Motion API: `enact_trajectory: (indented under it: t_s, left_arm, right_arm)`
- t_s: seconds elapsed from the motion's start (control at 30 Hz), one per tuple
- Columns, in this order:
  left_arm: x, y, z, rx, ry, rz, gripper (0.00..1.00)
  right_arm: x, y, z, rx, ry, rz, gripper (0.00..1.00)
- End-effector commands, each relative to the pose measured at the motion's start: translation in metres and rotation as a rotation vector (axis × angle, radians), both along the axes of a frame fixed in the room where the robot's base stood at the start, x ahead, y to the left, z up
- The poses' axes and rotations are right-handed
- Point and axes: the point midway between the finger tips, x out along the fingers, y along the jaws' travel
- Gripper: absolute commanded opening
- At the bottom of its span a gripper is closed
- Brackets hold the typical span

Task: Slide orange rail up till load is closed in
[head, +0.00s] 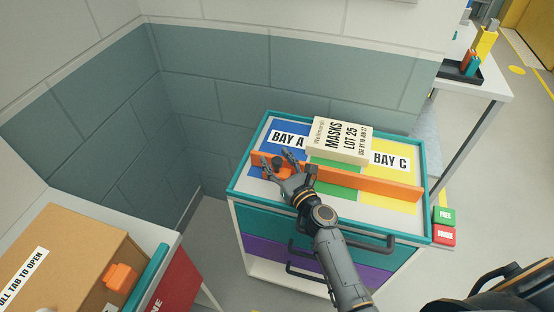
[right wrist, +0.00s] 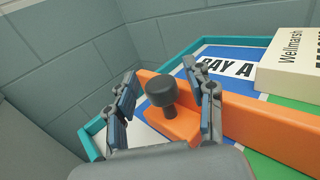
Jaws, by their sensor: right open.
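The orange rail (head: 375,182) runs across the teal-rimmed cart top (head: 235,178), with a dark knob (right wrist: 161,95) on an orange block near its left end. The cream masks box (head: 338,140) lies behind the rail, mostly over the green middle strip between the BAY A (head: 287,139) and BAY C (head: 389,160) labels. In the right wrist view a gap shows between box and rail. My right gripper (head: 291,168) is open at the rail's left part, its fingers (right wrist: 168,92) on either side of the knob, not closed on it. My left gripper is out of view.
The cart has drawers with dark handles (head: 365,243) below. Green FREE (head: 444,216) and red BRAKE (head: 444,235) blocks sit at its right side. A cardboard box (head: 60,255) stands at lower left. Walls rise behind and left; a table (head: 480,90) stands at upper right.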

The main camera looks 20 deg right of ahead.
Motion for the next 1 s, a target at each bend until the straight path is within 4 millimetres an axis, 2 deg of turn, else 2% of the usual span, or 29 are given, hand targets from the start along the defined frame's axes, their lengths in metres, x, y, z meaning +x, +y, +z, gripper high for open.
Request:
enact_trajectory:
  t_s: [0.17, 0.4, 0.43, 0.67, 1.0]
  left_arm:
    - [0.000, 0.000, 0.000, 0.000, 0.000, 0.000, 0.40]
    - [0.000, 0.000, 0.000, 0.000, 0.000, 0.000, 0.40]
    - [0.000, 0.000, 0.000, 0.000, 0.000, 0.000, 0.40]
    - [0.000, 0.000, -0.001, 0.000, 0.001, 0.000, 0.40]
    - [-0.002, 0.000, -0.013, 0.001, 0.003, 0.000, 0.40]
  right_arm:
    - [0.000, 0.000, 0.000, 0.000, 0.000, 0.000, 0.53]
    - [0.000, 0.000, 0.000, 0.000, 0.000, 0.000, 0.04]
    - [0.000, 0.000, 0.000, 0.000, 0.000, 0.000, 0.00]
    - [0.002, -0.002, 0.000, -0.001, -0.001, 0.000, 0.00]
    - [0.055, -0.038, 0.000, -0.002, -0.004, -0.002, 0.00]
